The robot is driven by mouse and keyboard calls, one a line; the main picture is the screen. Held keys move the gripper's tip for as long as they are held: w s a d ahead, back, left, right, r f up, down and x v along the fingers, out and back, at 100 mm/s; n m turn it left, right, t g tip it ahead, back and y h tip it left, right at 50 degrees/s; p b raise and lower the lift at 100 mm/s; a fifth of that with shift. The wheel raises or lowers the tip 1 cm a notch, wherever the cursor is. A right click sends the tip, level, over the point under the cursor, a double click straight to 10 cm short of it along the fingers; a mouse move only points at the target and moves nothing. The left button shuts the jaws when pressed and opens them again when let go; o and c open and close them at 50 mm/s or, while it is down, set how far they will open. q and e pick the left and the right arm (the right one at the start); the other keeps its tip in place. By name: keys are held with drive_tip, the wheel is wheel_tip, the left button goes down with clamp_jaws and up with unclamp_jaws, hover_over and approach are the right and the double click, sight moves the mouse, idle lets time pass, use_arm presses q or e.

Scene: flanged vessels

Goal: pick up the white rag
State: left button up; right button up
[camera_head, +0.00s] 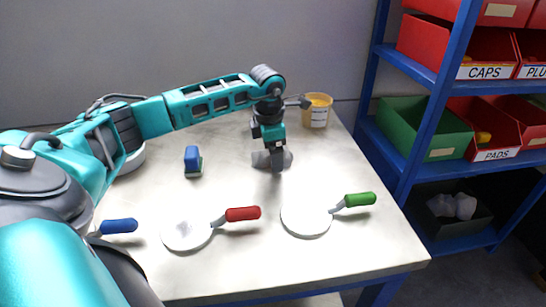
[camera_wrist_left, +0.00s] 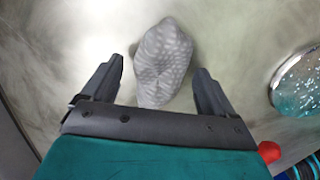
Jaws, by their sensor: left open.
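The white rag (camera_head: 259,160) lies crumpled on the table and looks light grey in the head view. In the left wrist view the rag (camera_wrist_left: 163,62) is a pale, patterned bundle lying lengthwise between my fingers. My left gripper (camera_head: 274,158) points down over the rag and hides its middle in the head view. In the wrist view my left gripper (camera_wrist_left: 158,66) is open, with a finger on either side of the rag and a visible gap to each. My right gripper is not in view.
Round discs with a red handle (camera_head: 243,214) and a green handle (camera_head: 360,199) lie in front. A blue handle (camera_head: 119,226) shows at left. A blue block (camera_head: 193,160) and a yellow tub (camera_head: 317,110) stand nearby. A blue shelf (camera_head: 436,110) with bins is at right.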

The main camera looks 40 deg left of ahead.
use_arm(q)
drive_tip(key=c, duration=1.2)
drive_tip(key=shift+o, duration=0.2)
drive_tip(key=shift+r, duration=0.1)
wheel_tip(320, 180, up, 20)
drive_tip(key=shift+f+p, duration=0.1)
drive_tip(key=shift+p, duration=0.7)
